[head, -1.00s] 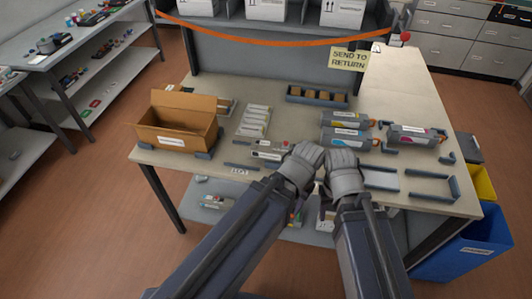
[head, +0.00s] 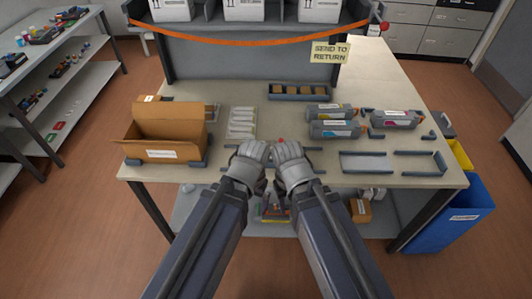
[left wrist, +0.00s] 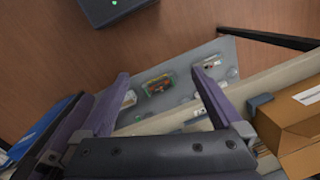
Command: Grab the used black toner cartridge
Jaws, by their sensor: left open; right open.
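Three grey toner cartridges lie at the right of the table: one at the back (head: 331,111), one in front of it (head: 336,130) and one further right (head: 394,119). Their coloured labels are small, and I cannot pick out a black one. My left gripper (head: 254,149) and right gripper (head: 287,150) are side by side over the table's front edge, left of the cartridges and apart from them. They hide part of the tabletop. In the left wrist view, the left gripper (left wrist: 158,75) has its fingers wide apart with nothing between them.
An open cardboard box (head: 165,135) stands at the left of the table (head: 225,182). White packets (head: 241,122), a dark tray of brown blocks (head: 299,92) and framed holders (head: 364,162) lie around. A blue bin (head: 455,232) stands at the right. A shelf is below.

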